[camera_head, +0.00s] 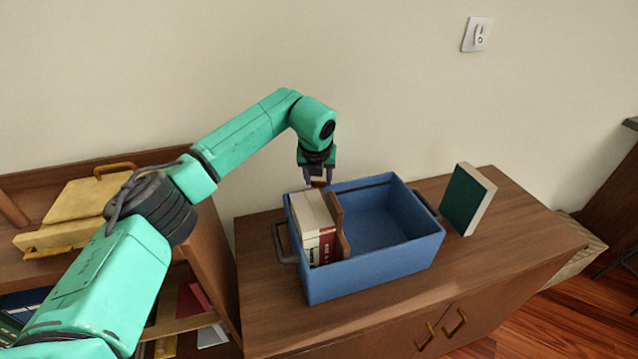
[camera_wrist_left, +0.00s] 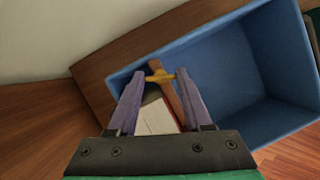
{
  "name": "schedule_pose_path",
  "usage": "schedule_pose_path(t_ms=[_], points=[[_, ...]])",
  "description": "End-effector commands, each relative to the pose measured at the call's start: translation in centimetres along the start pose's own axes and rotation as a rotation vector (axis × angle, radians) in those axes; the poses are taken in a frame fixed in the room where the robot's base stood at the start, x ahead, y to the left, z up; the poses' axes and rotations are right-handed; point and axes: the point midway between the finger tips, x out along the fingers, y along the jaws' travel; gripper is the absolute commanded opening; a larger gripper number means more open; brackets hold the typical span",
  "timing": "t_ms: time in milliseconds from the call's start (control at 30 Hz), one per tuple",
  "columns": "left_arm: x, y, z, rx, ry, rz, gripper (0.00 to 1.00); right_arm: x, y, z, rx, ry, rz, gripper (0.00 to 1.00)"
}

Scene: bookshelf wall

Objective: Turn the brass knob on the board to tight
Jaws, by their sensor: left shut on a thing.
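The brass knob (camera_wrist_left: 160,76) shows in the left wrist view as a small yellow crosspiece between my purple fingertips. It sits at the top end of a brown wooden board (camera_head: 340,228), which stands upright as a divider in a blue crate (camera_head: 375,268). The board also shows in the left wrist view (camera_wrist_left: 176,101). My left gripper (camera_head: 318,178) points down over the crate's back edge and is shut on the knob. In the head view the fingers mostly hide the knob. I cannot tell how tight it is. My right gripper is not in view.
Several books (camera_head: 314,230) stand in the crate left of the board; the right side is empty. A green book (camera_head: 466,200) stands on the cabinet (camera_head: 520,236) right of the crate. A lower shelf (camera_head: 205,262) is at left. A switch (camera_head: 477,35) is on the wall.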

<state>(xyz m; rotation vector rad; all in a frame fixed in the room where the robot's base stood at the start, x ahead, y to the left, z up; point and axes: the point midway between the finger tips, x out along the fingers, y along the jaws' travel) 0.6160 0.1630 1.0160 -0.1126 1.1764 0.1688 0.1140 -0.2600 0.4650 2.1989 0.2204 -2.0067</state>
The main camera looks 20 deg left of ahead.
Motion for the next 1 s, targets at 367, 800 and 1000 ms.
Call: schedule_pose_path(t_ms=[367, 800, 1000], points=[[-0.1, 0.3, 0.2, 0.326, -0.005, -0.138, 0.00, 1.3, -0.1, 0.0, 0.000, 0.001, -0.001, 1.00], [-0.2, 0.5, 0.4, 0.709, -0.004, -0.297, 0.00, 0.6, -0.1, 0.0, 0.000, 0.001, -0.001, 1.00], [-0.2, 0.5, 0.5, 0.869, -0.004, -0.362, 0.00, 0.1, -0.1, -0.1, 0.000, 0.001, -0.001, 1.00]])
